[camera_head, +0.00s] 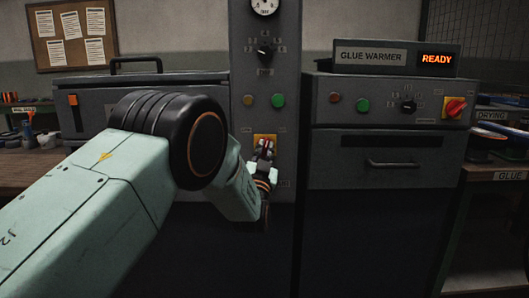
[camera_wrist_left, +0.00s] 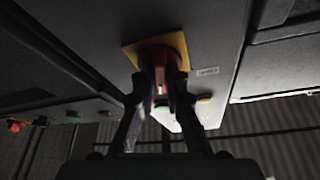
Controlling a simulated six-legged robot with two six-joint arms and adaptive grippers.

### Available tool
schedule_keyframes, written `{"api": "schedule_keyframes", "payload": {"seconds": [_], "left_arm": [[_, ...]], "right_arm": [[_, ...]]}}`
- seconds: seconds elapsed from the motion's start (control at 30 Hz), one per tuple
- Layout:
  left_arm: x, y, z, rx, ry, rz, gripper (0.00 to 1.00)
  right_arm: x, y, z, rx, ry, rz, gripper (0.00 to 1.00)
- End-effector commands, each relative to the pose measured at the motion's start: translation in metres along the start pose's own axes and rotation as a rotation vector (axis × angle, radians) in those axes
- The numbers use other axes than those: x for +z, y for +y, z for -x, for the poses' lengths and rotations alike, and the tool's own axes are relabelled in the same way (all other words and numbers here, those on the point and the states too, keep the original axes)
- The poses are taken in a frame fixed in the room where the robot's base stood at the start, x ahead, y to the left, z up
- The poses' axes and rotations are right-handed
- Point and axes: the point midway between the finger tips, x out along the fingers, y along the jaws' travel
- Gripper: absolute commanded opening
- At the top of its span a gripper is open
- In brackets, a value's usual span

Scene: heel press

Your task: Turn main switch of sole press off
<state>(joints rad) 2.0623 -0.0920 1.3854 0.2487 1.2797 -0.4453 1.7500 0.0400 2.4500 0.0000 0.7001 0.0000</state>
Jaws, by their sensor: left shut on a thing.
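The main switch is a red rotary knob on a yellow plate on the middle grey column. In the head view the yellow plate (camera_head: 258,138) shows above my left gripper (camera_head: 265,150), which covers most of the knob. In the left wrist view the red knob (camera_wrist_left: 159,58) sits on the yellow plate (camera_wrist_left: 131,52). The fingers of my left gripper (camera_wrist_left: 160,92) stand on both sides of the knob and are shut on it. The knob's exact angle is hard to tell. My right gripper is not in view.
Above the switch are a yellow button (camera_head: 249,100), a green button (camera_head: 278,101), a black selector (camera_head: 265,51) and a gauge (camera_head: 264,5). The glue warmer (camera_head: 393,60) at right reads READY and has its own red switch (camera_head: 455,107). A handled cabinet (camera_head: 150,80) stands left.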

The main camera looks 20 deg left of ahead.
Motion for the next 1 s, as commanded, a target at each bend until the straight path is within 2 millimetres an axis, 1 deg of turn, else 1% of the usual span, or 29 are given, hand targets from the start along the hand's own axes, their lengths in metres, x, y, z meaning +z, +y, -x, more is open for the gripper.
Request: {"api": "schedule_keyframes", "payload": {"seconds": [0.47, 0.8, 1.0], "left_arm": [[-0.001, 0.003, 0.000, -0.173, 0.000, 0.420, 0.00], [-0.002, 0.003, -0.001, -0.293, -0.001, 0.709, 0.00], [-0.002, 0.003, -0.001, -0.350, -0.002, 0.847, 0.00]], "right_arm": [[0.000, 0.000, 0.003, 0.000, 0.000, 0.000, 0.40], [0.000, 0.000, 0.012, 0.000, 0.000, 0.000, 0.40], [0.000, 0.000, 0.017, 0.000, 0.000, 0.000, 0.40]]}}
